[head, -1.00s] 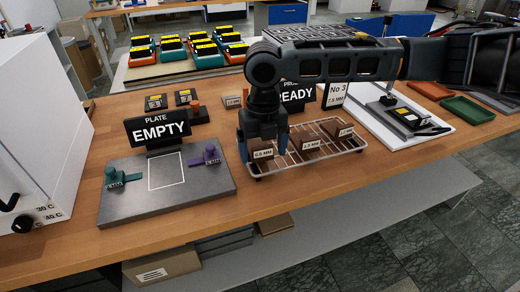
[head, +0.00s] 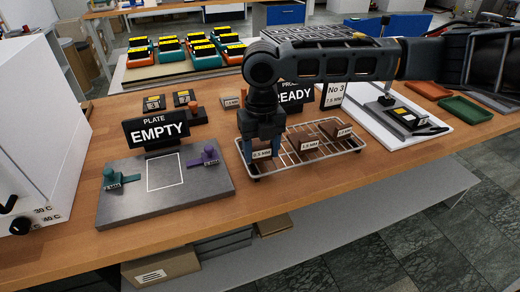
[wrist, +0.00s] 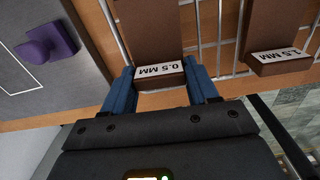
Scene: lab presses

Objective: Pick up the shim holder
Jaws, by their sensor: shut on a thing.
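The brown shim holder labelled 0.5 MM (wrist: 152,28) is at the left end of a wire rack (head: 291,164). In the head view this shim holder (head: 262,166) shows below my fingers. My gripper (head: 262,148) points down from above, with its blue fingers on either side of the block. In the wrist view my gripper (wrist: 161,88) is shut on the label end of the holder. The holder appears still at rack level; whether it touches the wires is hard to tell. Two similar brown holders, a middle one (head: 308,143) and a right one (head: 333,129), stand on the rack.
A grey plate (head: 125,208) with green and purple clamps and an EMPTY sign (head: 157,128) lies left of the rack. A READY sign (head: 297,94) stands behind. A white tray (head: 372,125) with a device is at the right, near orange and green trays. The bench's front edge is close.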

